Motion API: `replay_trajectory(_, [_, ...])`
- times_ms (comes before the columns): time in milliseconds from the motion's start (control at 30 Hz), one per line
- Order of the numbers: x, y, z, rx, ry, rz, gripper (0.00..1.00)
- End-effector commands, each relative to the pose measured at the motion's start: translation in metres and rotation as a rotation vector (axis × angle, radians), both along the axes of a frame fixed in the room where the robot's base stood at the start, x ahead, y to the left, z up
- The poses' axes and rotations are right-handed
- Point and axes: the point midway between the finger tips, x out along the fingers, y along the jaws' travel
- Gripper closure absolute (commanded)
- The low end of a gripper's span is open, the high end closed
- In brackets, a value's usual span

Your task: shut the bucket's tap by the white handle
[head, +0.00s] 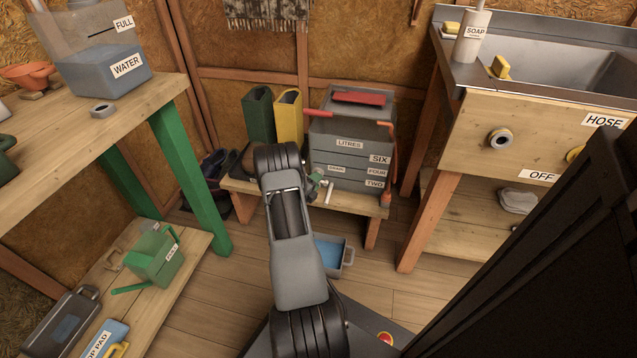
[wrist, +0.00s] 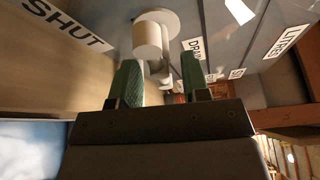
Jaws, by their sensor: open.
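The grey bucket (head: 352,140) stands on a low wooden bench and carries LITRES, SIX, FOUR, TWO and DRAIN labels. Its pale tap (wrist: 148,38) juts from a round flange at the top of the wrist view. A pale lever-like piece (wrist: 165,72) shows beside the tap body, between my fingers in the picture. In the head view the white handle (head: 328,190) shows as a small upright piece at the bucket's lower left. My gripper (wrist: 160,78) is open, with green fingertips either side of that piece. I cannot tell whether they touch it. My arm hides most of the gripper in the head view.
A tray of blue water (head: 330,255) sits on the floor below the bench (head: 350,205). A SHUT label (wrist: 68,24) is on a tan surface at the wrist view's left. Open floor lies right of the tray.

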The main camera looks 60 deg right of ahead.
Motion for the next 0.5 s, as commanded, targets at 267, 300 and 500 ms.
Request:
replay_trajectory(267, [-0.001,-0.021,-0.002,-0.001,-0.001,0.001,0.57])
replay_trajectory(300, [-0.001,-0.022,-0.002,-0.001,-0.001,0.001,0.57])
replay_trajectory(500, [-0.001,-0.024,-0.002,0.0,0.0,0.001,0.57])
